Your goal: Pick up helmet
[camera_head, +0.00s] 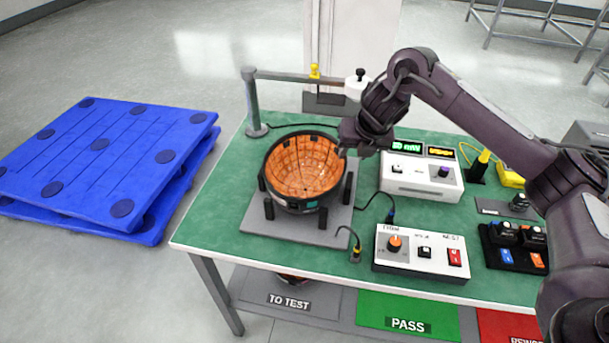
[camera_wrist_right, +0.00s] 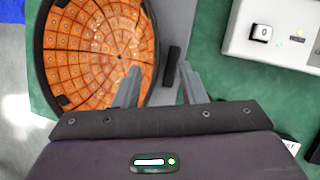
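The helmet (camera_head: 303,170) is an upturned dark shell with an orange gridded lining. It sits among black posts on a grey base plate (camera_head: 262,228) on the green table. My right gripper (camera_head: 347,148) is at the helmet's far right rim. In the right wrist view my right gripper (camera_wrist_right: 157,82) has its fingers apart, one over the orange lining of the helmet (camera_wrist_right: 95,45) and one outside the rim. The rim runs between them; I cannot see contact. My left gripper is not in view.
A post with a horizontal arm (camera_head: 300,76) stands behind the helmet. A white display box (camera_head: 420,185) and a white control box (camera_head: 420,262) stand to the right. Blue pallets (camera_head: 100,160) lie on the floor at left. A shelf with a green PASS mat (camera_head: 405,325) is below.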

